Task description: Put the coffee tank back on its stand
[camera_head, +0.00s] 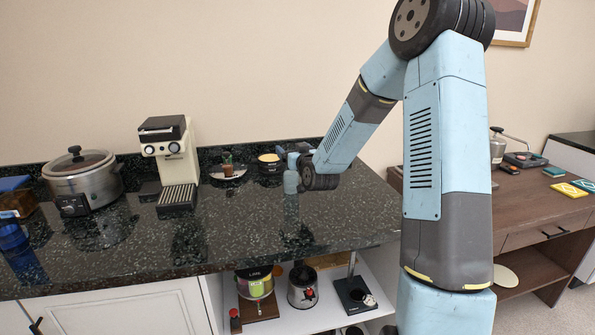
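I cannot tell for certain which thing is the coffee tank. A silver and black pot with a red spot (302,288) stands on the open shelf under the counter. To its right on that shelf is a black base with an upright post (355,293), which may be the stand. A cream and black coffee machine (168,148) stands on the counter, with a ridged tray (177,197) in front. My gripper (291,172) is over the back right part of the counter, right of the dark bowls. Its fingers are small and partly hidden, so its opening is unclear.
On the dark counter (230,225) stand a slow cooker (82,180), a saucer with a brown glass (228,169) and dark bowls (269,163). A container with a green label (256,284) is on the shelf. The counter's front middle is clear. A wooden desk (530,207) stands right.

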